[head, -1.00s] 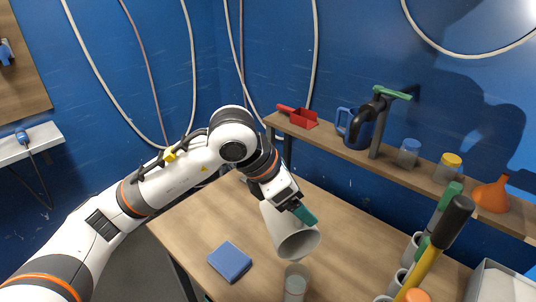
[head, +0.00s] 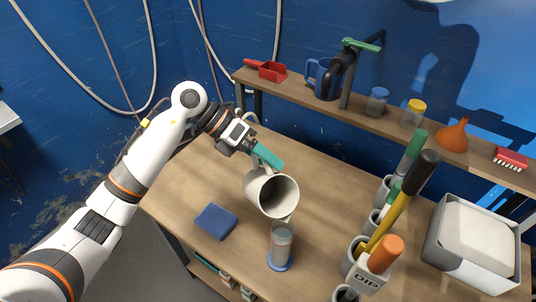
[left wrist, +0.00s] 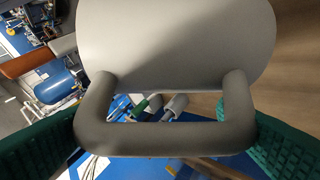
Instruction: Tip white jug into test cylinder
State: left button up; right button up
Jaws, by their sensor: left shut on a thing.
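The white jug (head: 256,190) hangs above the table, tilted well over with its open mouth toward the camera and down to the right. My left gripper (head: 266,156) is shut on its handle. In the left wrist view the handle (left wrist: 165,138) lies between the green fingers, with the jug body (left wrist: 175,45) behind it. The clear test cylinder (head: 281,246) stands upright on a blue base, just below the jug's lower lip. I cannot tell whether liquid is flowing. My right gripper is not in view.
A blue block (head: 216,221) lies left of the cylinder. A rack holding several handled tools (head: 368,272) stands to the right, beside a grey bin (head: 436,246). The back shelf (head: 310,100) carries a blue jug (head: 322,78), jars and an orange funnel (head: 452,134).

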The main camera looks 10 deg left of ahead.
pick_arm(q)
jog(key=shift+w+a+r+n+g+h, duration=0.1)
jog(key=shift+w+a+n+g+h, duration=0.1)
jog(key=shift+w+n+g+h, duration=0.25)
jog(key=shift+w+a+f+n+g+h+b, duration=0.1)
jog(key=shift+a+f+n+g+h+b, duration=0.1)
jog(key=shift+f+n+g+h+b, duration=0.6)
jog(key=g+h+b, duration=0.1)
jog(key=h, duration=0.1)
jog(key=n+g+h, duration=0.1)
jog(key=shift+s+d+f+n+h+b, duration=0.15)
jog(key=shift+s+f+n+h+b, duration=0.1)
jog(key=shift+f+h+b, duration=0.15)
jog(key=shift+s+d+r+n+h, duration=0.15)
jog(key=shift+n+h, duration=0.15)
jog(key=shift+h, duration=0.15)
